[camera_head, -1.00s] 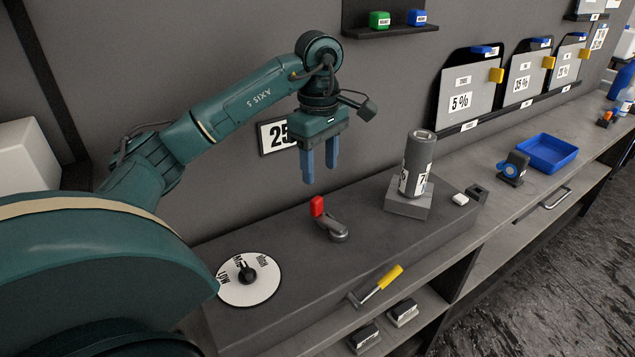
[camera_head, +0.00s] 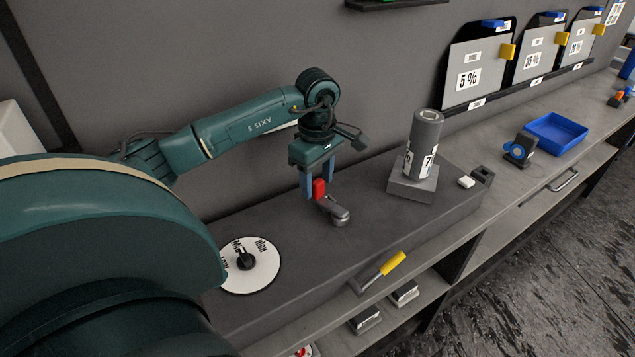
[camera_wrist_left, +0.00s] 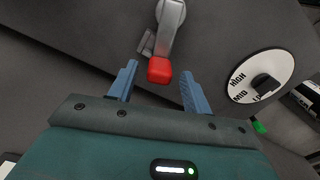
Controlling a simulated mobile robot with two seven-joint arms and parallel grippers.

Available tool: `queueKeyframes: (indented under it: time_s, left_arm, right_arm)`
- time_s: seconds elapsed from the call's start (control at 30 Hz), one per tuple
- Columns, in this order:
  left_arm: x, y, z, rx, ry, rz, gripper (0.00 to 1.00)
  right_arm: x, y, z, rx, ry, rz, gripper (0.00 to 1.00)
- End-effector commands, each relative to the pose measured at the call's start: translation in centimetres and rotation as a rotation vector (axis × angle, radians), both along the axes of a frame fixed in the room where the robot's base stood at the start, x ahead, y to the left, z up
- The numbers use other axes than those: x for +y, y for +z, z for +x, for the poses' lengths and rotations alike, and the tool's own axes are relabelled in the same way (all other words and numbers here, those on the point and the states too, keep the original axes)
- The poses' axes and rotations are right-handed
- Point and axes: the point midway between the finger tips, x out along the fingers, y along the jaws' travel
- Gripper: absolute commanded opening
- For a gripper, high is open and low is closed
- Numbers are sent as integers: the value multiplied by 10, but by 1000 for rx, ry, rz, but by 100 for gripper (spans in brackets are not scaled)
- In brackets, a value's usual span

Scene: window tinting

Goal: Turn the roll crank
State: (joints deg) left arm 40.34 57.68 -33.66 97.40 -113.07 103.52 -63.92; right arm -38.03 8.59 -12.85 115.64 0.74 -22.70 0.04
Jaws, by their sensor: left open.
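The roll crank is a grey metal arm (camera_head: 338,214) with a red handle (camera_head: 319,188), on top of the dark grey bench block. My left gripper (camera_head: 318,192) is open and points down, with its blue fingers on either side of the red handle. In the left wrist view the red handle (camera_wrist_left: 159,70) lies between the two spread fingertips (camera_wrist_left: 158,82), with a gap visible on each side. The grey crank arm (camera_wrist_left: 171,28) runs away from it to a round hub. My right gripper is not in view.
A white dial (camera_head: 262,272) with a black knob lies left of the crank. A grey roll (camera_head: 423,145) stands upright on a square base to the right. A yellow-handled lever (camera_head: 392,263) projects at the block's front. A blue tray (camera_head: 557,136) sits farther right.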

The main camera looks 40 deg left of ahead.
Motion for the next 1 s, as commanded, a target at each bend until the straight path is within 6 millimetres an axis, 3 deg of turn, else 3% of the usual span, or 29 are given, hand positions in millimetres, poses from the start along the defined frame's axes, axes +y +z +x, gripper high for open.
queueKeyframes:
  time_s: [0.2, 0.5, 1.0]
  left_arm:
    - [0, -17, 0, 0, -1, -1, 49]
    - [0, -19, 0, -1, -1, -1, 49]
    - [0, -19, 0, -1, -1, -1, 8]
  right_arm:
    - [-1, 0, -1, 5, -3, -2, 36]
    - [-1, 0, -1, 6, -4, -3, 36]
    - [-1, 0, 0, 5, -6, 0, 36]
